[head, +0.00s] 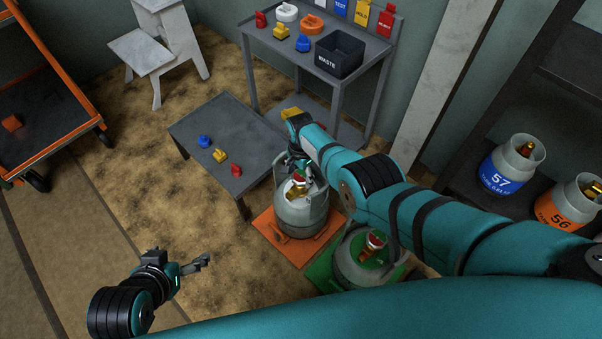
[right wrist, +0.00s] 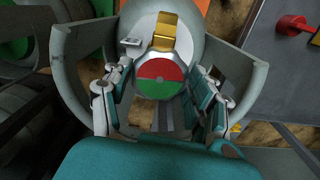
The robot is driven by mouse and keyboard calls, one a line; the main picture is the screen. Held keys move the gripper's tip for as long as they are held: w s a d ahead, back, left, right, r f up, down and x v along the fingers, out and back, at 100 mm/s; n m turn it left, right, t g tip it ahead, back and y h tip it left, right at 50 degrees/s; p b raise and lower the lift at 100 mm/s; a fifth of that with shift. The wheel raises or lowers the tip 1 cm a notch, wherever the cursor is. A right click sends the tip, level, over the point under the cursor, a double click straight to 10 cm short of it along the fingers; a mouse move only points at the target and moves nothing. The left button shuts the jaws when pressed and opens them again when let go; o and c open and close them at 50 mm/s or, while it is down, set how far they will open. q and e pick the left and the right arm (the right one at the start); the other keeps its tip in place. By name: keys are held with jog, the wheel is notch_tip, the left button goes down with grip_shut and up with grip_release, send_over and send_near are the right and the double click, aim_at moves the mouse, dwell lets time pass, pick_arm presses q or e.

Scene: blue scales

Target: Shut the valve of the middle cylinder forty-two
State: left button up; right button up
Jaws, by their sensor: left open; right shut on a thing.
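A grey gas cylinder (head: 298,217) stands upright on an orange mat (head: 265,226); its number is not visible. In the right wrist view its round valve knob (right wrist: 158,78) has a red and green face, with a brass part (right wrist: 172,30) beyond it. My right gripper (right wrist: 158,88) is shut on this knob, inside the cylinder's collar (right wrist: 80,75). In the head view my right gripper (head: 299,170) reaches down onto the cylinder top. A second grey cylinder (head: 355,272) stands on a green mat (head: 324,270), partly behind my right arm. My left gripper (head: 204,262) is open and empty over the floor.
A low grey table (head: 222,125) with blue, yellow and red pieces stands left of the cylinders. Behind is a bench with a black waste bin (head: 340,55). Cylinders 57 (head: 503,182) and 56 (head: 565,208) stand on a right shelf.

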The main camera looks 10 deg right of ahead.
aim_at(301, 176)
dwell(0.3)
jog(key=o, duration=1.2)
jog(key=shift+r, duration=0.1)
jog(key=shift+r, duration=0.25)
notch_tip(301, 176, up, 11)
jog(key=shift+r, duration=0.15)
